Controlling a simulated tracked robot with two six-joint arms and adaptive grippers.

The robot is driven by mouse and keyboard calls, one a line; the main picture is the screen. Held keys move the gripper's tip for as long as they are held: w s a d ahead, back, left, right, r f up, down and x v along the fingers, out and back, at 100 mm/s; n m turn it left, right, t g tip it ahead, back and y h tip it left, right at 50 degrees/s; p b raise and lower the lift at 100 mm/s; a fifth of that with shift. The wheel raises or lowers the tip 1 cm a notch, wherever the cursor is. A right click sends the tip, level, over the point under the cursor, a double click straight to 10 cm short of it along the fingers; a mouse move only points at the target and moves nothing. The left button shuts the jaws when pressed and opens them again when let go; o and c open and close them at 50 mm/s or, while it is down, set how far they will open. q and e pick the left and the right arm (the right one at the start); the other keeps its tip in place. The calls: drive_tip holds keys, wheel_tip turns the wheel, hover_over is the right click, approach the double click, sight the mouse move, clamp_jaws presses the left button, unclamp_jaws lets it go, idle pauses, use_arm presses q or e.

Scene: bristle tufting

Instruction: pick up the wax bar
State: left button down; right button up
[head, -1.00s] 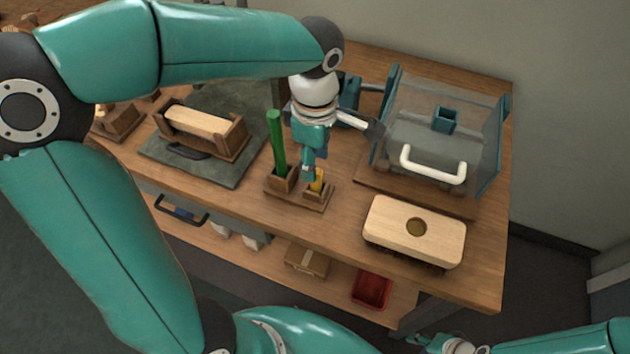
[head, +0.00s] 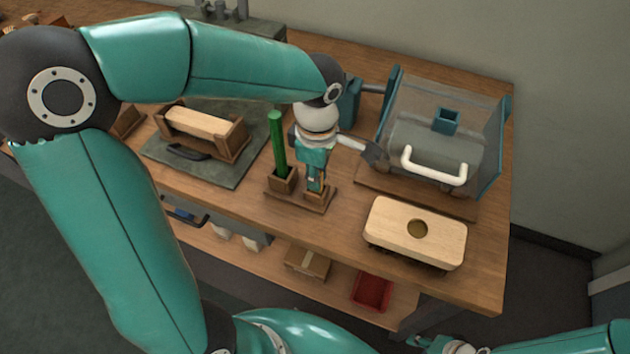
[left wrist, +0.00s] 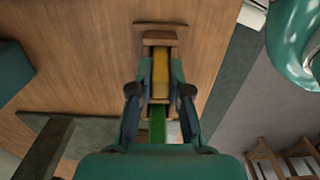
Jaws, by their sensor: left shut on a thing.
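The yellow wax bar (left wrist: 160,75) stands in a socket of a small wooden holder (head: 322,206), mostly covered by my gripper in the head view. My left gripper (head: 316,186) has come down over it from above and is shut on it. In the left wrist view the two fingers (left wrist: 160,92) lie on either side of the bar. The bar's lower end is hidden in its socket. Part of my right gripper (head: 432,342) shows at the bottom edge, too small to tell its jaws.
A green stick (head: 277,145) stands upright in the socket left of the bar, close to my left gripper. A clear-walled case with a white handle (head: 434,168) and a pale wooden block (head: 416,230) stand to the right. A wooden cradle (head: 228,144) sits on a grey mat at left.

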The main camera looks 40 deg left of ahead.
use_arm(q)
drive_tip(key=shift+r, duration=0.1)
wheel_tip(320, 180, up, 20)
drive_tip(key=p, duration=0.3)
idle(0.4)
idle(0.5)
